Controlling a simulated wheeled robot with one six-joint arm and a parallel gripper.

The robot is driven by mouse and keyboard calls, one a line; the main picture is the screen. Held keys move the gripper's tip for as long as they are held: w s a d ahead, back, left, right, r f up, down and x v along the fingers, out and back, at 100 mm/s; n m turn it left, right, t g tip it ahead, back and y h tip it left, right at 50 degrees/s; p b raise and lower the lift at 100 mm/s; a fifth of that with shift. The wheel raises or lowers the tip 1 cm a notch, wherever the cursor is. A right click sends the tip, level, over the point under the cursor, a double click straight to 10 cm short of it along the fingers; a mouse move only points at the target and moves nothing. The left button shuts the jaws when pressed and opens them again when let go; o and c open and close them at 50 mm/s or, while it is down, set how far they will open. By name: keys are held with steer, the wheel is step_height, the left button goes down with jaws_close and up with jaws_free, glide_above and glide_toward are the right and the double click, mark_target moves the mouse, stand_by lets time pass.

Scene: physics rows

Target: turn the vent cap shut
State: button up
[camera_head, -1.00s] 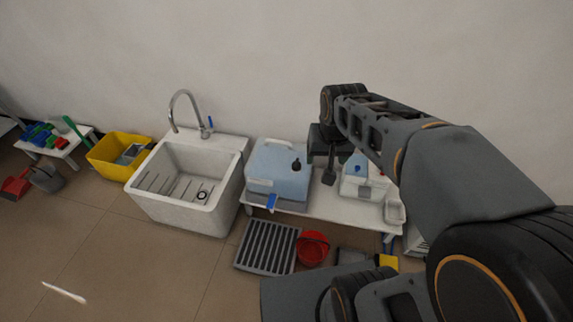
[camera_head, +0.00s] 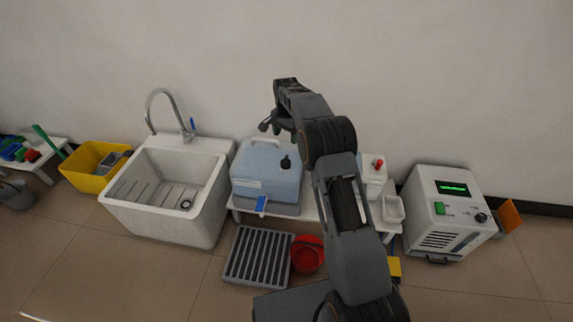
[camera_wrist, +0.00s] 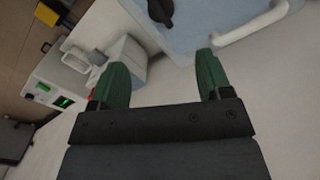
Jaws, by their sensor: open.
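The pale blue container (camera_head: 262,178) stands on the low white table beside the sink. A black cap (camera_head: 286,163), which looks like the vent cap, is on its top at the right. The cap also shows at the top edge of the wrist view (camera_wrist: 160,12), partly cut off, so I cannot tell whether it is shut. My gripper (camera_head: 266,126) is above the back of the container, apart from the cap. In the wrist view its green fingers (camera_wrist: 162,70) are spread and empty, with the cap beyond them. A blue tap (camera_head: 262,204) sits low on the container's front.
The sink (camera_head: 170,190) with its tall faucet is left of the container. A grey grate (camera_head: 258,256) and a red bucket (camera_head: 307,254) are on the floor in front. A white machine (camera_head: 447,215) with a green display stands right. The wall is close behind the table.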

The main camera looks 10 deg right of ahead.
mark_target(286, 160)
step_height(286, 160, down, 14)
steer(key=b, duration=0.5)
steer(key=shift+f, duration=0.2)
steer(key=shift+c, duration=0.5)
steer(key=c, duration=0.8)
steer(key=shift+c, duration=0.2)
